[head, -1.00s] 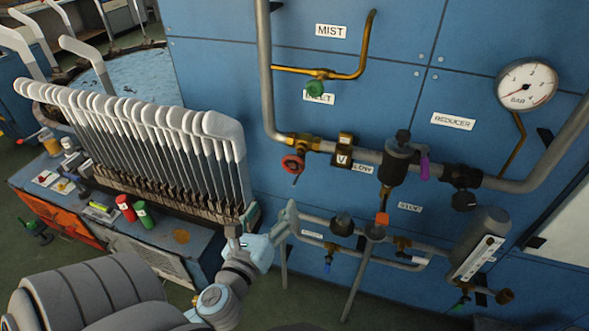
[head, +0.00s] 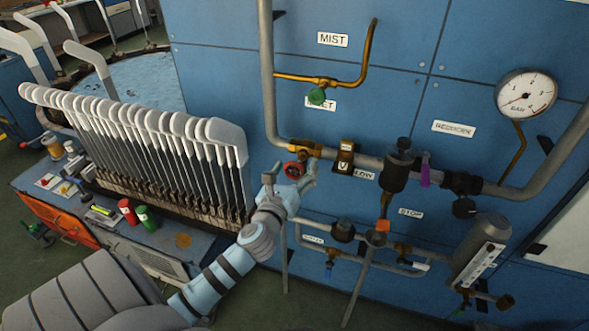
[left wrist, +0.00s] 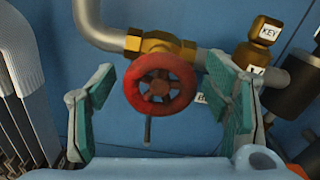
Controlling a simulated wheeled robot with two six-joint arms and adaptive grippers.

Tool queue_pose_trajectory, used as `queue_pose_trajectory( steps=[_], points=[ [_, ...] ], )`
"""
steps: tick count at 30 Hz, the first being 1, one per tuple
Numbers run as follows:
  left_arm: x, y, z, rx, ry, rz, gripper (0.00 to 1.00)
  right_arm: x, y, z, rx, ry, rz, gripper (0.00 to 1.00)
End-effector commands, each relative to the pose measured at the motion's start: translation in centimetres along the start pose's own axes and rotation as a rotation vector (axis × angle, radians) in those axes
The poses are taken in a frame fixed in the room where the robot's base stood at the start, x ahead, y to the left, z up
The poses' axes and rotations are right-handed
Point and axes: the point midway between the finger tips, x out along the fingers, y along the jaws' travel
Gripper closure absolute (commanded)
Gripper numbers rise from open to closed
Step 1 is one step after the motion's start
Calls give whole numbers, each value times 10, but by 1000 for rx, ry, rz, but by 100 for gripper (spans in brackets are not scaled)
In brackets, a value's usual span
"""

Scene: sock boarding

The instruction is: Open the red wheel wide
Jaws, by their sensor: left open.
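The red wheel (head: 294,170) sits on a brass valve (head: 304,148) in the grey pipe on the blue panel. In the left wrist view the red wheel (left wrist: 160,85) is round with spokes and faces the camera, a thin stem hanging below it. My left gripper (head: 290,182) is open just in front of and below the wheel. In the left wrist view its teal-padded fingers (left wrist: 162,112) stand on either side of the wheel, apart from it. In the head view the fingers partly cover the wheel. My right gripper is not in view.
A row of white sock boards (head: 150,140) stands close on the left. A brass fitting marked KEY (left wrist: 264,42), a green wheel (head: 317,96), a purple lever (head: 425,170) and a gauge (head: 526,94) are nearby. Lower pipes run below the wheel.

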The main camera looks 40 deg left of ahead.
Motion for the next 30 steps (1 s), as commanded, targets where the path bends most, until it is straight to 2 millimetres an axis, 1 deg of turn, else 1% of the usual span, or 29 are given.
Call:
queue_pose_trajectory(
  steps=[1,9,10,20,26,30],
  points=[
    [0,0,0,0,0,0,33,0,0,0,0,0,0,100],
    [0,0,0,0,0,0,76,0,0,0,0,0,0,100],
    [0,0,0,0,0,0,78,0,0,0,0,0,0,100],
    [0,0,0,-44,0,0,78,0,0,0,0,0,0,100],
    [0,1,0,-147,0,1,78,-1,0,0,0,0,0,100],
    [0,1,0,-257,0,1,78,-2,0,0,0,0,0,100]
  ],
)
